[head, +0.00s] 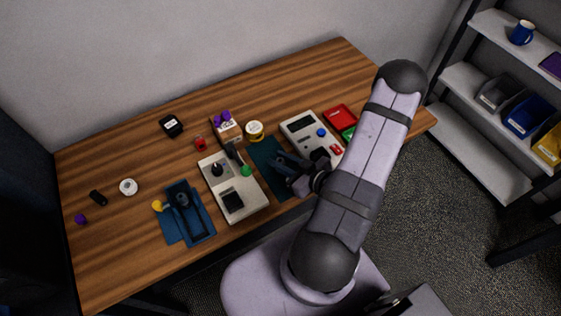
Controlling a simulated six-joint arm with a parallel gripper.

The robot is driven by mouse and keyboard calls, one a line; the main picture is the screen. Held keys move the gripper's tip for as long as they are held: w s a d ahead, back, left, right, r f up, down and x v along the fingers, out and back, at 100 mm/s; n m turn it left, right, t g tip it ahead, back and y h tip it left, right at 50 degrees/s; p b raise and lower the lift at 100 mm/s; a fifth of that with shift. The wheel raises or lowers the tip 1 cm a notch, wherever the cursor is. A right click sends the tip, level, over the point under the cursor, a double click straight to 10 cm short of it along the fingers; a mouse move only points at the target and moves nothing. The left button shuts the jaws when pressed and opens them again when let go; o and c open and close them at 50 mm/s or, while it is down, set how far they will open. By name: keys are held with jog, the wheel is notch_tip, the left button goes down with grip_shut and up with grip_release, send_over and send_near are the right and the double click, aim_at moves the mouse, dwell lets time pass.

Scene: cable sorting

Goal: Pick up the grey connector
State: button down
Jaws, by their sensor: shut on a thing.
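My gripper (280,160) is low over the dark teal mat (261,151), between the two light panels. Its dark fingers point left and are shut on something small. The held thing is too small and too covered by the fingers for me to tell its shape or colour. I cannot make out a grey connector clearly anywhere else on the table.
Left of the mat is a light panel (219,183) with a green knob (246,170). Right is another panel (303,124) and a red tray (340,116). A blue stand (197,227) with a yellow piece (158,206) is front left.

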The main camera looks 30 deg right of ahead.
aim_at(280, 160)
notch_tip(280, 160, up, 8)
jog(key=shift+f+p, duration=0.15)
jog(key=shift+p, duration=0.3)
jog(key=shift+r+p, duration=0.75)
jog(key=shift+p, duration=0.05)
